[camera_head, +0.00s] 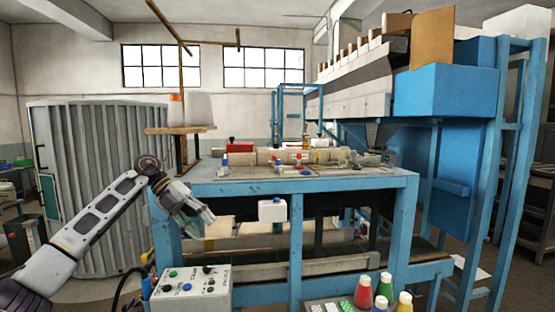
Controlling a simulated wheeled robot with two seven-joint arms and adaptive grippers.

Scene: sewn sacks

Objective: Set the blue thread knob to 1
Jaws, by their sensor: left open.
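My left gripper (204,211) is open and empty, in front of the left front corner of the blue bench. A small blue part (224,160) stands at the left of the bench top, above and beyond the gripper and apart from it. It may be the blue thread knob; its setting and any numbers are too small to read. A grey control box (218,294) below the gripper also has a small blue round control (187,287), beside green and black ones. My right gripper is out of view.
The blue bench (350,184) carries small red and yellow parts and a pale roller. A white box (272,210) hangs at its front edge. Coloured cones (363,292) stand at the bottom right. A tall blue machine (455,92) fills the right.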

